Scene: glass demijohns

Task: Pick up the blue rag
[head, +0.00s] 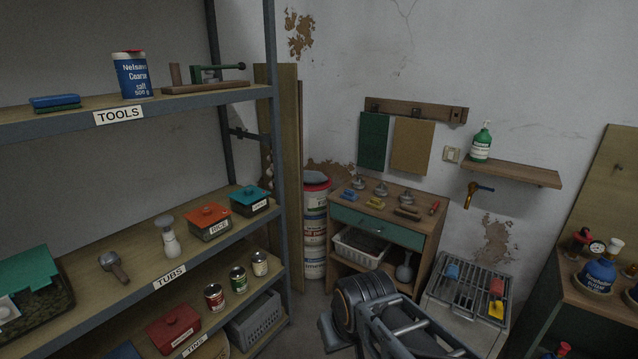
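No blue thing in the head view can be told for sure as a rag. A small blue piece (452,271) lies on the wire rack (468,297) at the lower right. Another small blue piece (349,195) lies on top of the wooden cabinet (335,212), beside a yellow one (375,203). A blue block with a darker underside (55,101) lies on the top shelf at the left. Part of my arm shows at the bottom centre, in front of the cabinet and rack. I cannot make out my gripper's fingertips or whether it holds anything.
Red (497,286) and yellow (496,309) pieces share the rack. Shelving with tubs and tins (215,297) fills the left. Stacked buckets (315,225) stand beside the cabinet. Green (374,140) and tan (411,146) sheets hang on the wall. A bench with a blue jar (597,276) stands right.

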